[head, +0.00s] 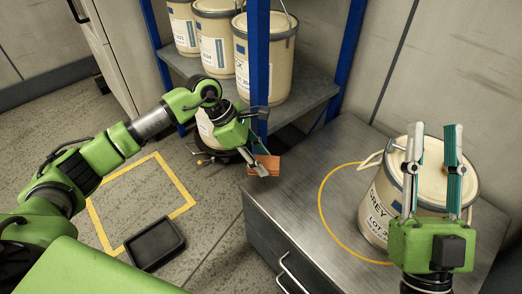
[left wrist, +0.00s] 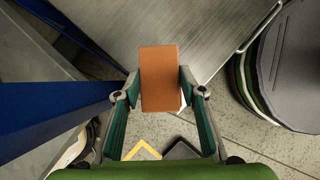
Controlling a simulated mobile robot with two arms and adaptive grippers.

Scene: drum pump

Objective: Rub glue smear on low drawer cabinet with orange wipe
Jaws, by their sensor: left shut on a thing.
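The orange wipe (head: 268,161) is a flat block in the left gripper, and it also shows in the left wrist view (left wrist: 160,78). My left gripper (head: 258,158) is shut on it, near the far-left corner of the low drawer cabinet (head: 291,196). The cabinet's brushed metal top also shows in the left wrist view (left wrist: 195,30). The wipe appears above the corner; I cannot tell whether it touches. I cannot make out a glue smear on the cabinet top.
The drum stands on the cabinet top inside a yellow ring (head: 321,211). A blue-post shelf (head: 258,75) with several pails stands behind the left gripper. On the floor are a yellow outlined square (head: 99,219) and a black tray (head: 154,243). The cabinet's left part is clear.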

